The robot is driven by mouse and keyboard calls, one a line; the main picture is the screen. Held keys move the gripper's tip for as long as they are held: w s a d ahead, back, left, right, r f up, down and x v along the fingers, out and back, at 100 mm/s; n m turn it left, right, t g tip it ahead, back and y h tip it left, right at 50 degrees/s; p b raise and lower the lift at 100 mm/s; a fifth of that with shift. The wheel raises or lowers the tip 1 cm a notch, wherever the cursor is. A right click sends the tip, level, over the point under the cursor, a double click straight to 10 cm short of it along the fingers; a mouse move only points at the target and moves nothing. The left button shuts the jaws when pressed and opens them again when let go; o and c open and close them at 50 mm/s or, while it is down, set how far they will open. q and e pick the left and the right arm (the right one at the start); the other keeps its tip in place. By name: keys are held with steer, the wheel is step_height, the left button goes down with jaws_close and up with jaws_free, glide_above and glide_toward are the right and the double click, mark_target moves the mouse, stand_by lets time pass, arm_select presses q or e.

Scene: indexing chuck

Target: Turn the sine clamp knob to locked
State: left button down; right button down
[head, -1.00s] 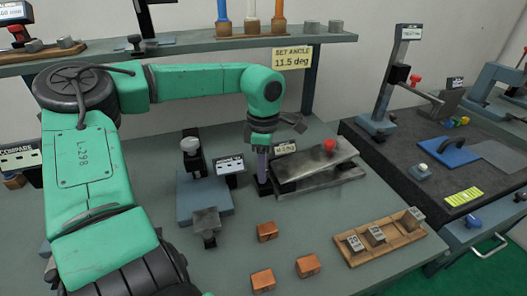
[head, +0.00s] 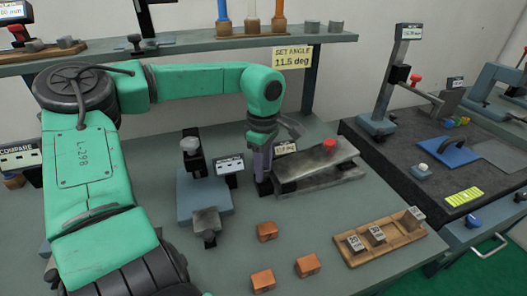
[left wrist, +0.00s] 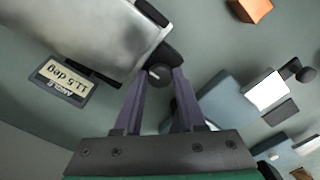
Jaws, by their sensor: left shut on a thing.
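The sine plate (head: 318,166) is a grey metal plate tilted on its base on the bench, with a red ball (head: 329,145) on top. The sine clamp knob (left wrist: 160,74) is small, round and black with a light mark, at the plate's near corner in the left wrist view. My left gripper (left wrist: 160,77) has its purple fingers on both sides of the knob, shut on it. In the head view the gripper (head: 262,178) points down at the plate's left end and hides the knob. The angle display (left wrist: 63,80) reads 11.5 deg. My right gripper is out of view.
A sign (head: 292,57) reads SET ANGLE 11.5 deg. A blue-grey stand (head: 203,192) with a small display is left of the gripper. Several copper blocks (head: 267,231) and a wooden tray (head: 380,240) of grey blocks lie in front. A shelf (head: 180,46) runs behind.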

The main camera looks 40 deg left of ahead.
arm_select(q)
steer(key=shift+w+r, duration=0.1)
steer(key=shift+r, duration=0.05)
steer(key=c, duration=0.8)
jaws_free()
steer(key=shift+o, duration=0.2)
step_height(320, 180, up, 14)
steer(key=shift+r, duration=0.25)
